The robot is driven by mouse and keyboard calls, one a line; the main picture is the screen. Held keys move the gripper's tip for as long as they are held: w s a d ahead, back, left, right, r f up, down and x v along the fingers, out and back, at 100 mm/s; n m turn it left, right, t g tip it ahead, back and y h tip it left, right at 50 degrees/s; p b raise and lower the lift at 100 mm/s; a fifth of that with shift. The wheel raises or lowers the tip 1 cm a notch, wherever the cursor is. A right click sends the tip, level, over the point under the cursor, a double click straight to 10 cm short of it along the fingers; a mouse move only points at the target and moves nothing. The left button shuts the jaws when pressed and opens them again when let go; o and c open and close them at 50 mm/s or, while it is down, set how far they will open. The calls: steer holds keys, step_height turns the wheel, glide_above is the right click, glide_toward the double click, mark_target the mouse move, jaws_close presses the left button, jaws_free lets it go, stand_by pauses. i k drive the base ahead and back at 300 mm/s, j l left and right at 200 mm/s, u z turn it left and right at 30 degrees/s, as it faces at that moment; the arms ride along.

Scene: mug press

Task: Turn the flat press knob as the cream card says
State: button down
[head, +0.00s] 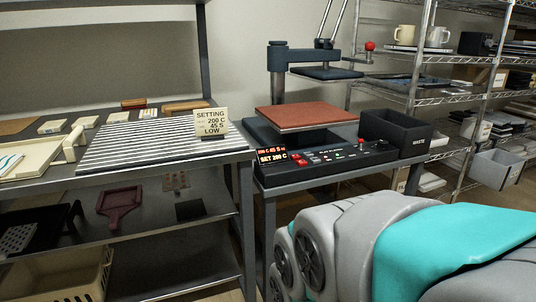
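The cream card (211,122) stands at the right end of the ribbed rack on the left bench and reads "SETTING 200 C 45 S LOW". The flat press (305,115) stands on the bench to its right, with a reddish-brown pad and its dark upper plate (327,73) raised above. Its dark control panel (335,160) faces me, with small red and pale controls; I cannot tell which one is the knob or how it points. The panel display (272,156) shows "SET 200 C" below a small red line that is hard to read. My gripper is not in view.
A dark waste bin (395,132) stands at the right of the press. A red ball (369,46) tops the press lever. The ribbed rack (150,142) fills much of the left bench. Wire shelves with mugs (405,35) stand behind right. My grey and teal body parts cover the lower right.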

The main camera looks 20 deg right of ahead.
mark_target(382, 144)
steer(key=z, duration=1.25)
steer(key=u, duration=1.35)
steer(key=l+z, duration=0.1)
steer(key=z, duration=1.3)
